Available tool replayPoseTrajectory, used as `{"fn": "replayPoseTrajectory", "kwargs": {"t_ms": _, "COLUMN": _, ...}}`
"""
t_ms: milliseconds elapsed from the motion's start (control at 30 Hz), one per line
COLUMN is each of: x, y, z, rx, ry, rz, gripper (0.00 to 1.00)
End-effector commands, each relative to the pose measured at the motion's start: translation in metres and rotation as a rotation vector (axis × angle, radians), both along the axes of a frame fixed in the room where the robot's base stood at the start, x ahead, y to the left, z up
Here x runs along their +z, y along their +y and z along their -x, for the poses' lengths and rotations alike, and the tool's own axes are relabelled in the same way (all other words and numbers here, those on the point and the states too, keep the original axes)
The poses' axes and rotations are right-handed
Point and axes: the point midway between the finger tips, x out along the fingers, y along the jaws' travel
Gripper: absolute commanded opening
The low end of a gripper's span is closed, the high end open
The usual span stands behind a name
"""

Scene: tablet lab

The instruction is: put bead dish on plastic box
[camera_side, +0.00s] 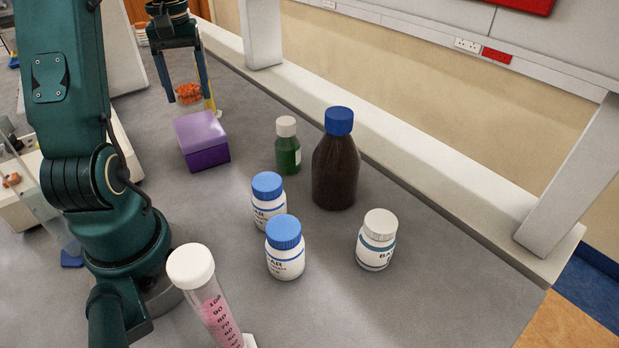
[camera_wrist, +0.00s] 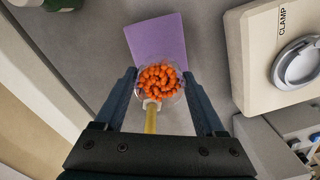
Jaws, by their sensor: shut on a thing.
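The bead dish is a small clear dish full of orange beads (camera_side: 189,92). It also shows in the wrist view (camera_wrist: 158,80). My gripper (camera_side: 188,96) is shut on the dish, with one finger on each side of it. The plastic box (camera_side: 203,140) is a purple block on the grey bench. In the wrist view the box (camera_wrist: 158,38) lies just beyond the dish, and the dish overlaps its near edge. In the side view the dish appears behind the box's far edge; its exact height above the box is hard to tell.
A yellow stick-like thing (camera_wrist: 151,122) with a white end shows close by the dish. A green bottle (camera_side: 287,148), a brown bottle (camera_side: 335,170) and several white jars stand right of the box. A clamp device (camera_wrist: 275,55) is at right in the wrist view.

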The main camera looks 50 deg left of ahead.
Motion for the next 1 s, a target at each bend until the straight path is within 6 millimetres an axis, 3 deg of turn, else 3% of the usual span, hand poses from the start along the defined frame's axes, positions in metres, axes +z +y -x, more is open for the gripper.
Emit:
{"fn": "replayPoseTrajectory", "kwargs": {"t_ms": 433, "x": -0.054, "y": -0.001, "z": 0.0, "rx": 0.0, "ry": 0.002, "rz": 0.004, "gripper": 0.15}}
{"fn": "replayPoseTrajectory", "kwargs": {"t_ms": 867, "x": -0.06, "y": 0.0, "z": 0.0, "rx": 0.0, "ry": 0.0, "rz": 0.0, "gripper": 0.15}}
{"fn": "replayPoseTrajectory", "kwargs": {"t_ms": 900, "x": -0.06, "y": 0.0, "z": 0.0, "rx": 0.0, "ry": 0.0, "rz": -0.001, "gripper": 0.83}}
{"fn": "replayPoseTrajectory", "kwargs": {"t_ms": 933, "x": -0.06, "y": 0.0, "z": 0.0, "rx": 0.0, "ry": 0.0, "rz": -0.001, "gripper": 0.95}}
{"fn": "replayPoseTrajectory", "kwargs": {"t_ms": 1000, "x": -0.06, "y": 0.0, "z": 0.0, "rx": 0.0, "ry": 0.0, "rz": -0.001, "gripper": 1.0}}
